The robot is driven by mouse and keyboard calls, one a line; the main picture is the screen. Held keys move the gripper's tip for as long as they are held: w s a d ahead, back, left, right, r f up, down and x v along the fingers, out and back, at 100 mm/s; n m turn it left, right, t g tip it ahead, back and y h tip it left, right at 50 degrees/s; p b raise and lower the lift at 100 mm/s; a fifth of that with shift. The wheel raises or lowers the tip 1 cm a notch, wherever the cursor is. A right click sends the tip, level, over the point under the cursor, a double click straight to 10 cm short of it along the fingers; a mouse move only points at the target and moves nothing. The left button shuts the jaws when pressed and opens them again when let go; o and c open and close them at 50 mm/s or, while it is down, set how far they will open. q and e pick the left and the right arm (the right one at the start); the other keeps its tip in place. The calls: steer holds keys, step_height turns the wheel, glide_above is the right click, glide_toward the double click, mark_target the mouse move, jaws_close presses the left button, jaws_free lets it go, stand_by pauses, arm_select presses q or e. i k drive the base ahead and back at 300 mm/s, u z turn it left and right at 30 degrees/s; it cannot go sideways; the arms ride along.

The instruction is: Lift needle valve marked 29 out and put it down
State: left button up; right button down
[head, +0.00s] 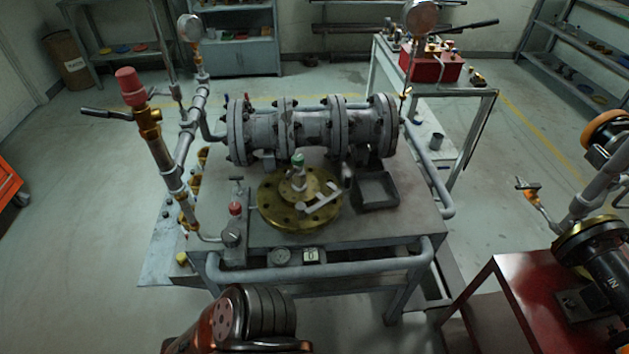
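No number 29 is legible, so I cannot tell which fitting is the marked needle valve. A small green-capped valve (298,168) stands upright on a round brass flange (272,208) in the middle of the bench. A small red-capped fitting (236,210) with a T-handle stands left of the flange. A grey wrench-like lever (320,205) lies across the flange. A reddish and dark grey link of my own arm shows at the bottom edge, apart from the bench. Neither gripper's fingers show.
A large flanged grey pipe (312,128) spans the bench (385,225) behind the flange. An empty dark tray (376,192) sits right of it. Upright piping with a red-topped valve (131,86) rises at left. A red cart (520,310) stands right. A rail (340,263) runs along the front.

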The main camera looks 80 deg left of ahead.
mark_target(299, 185)
steer(key=i, duration=1)
steer(key=u, duration=2)
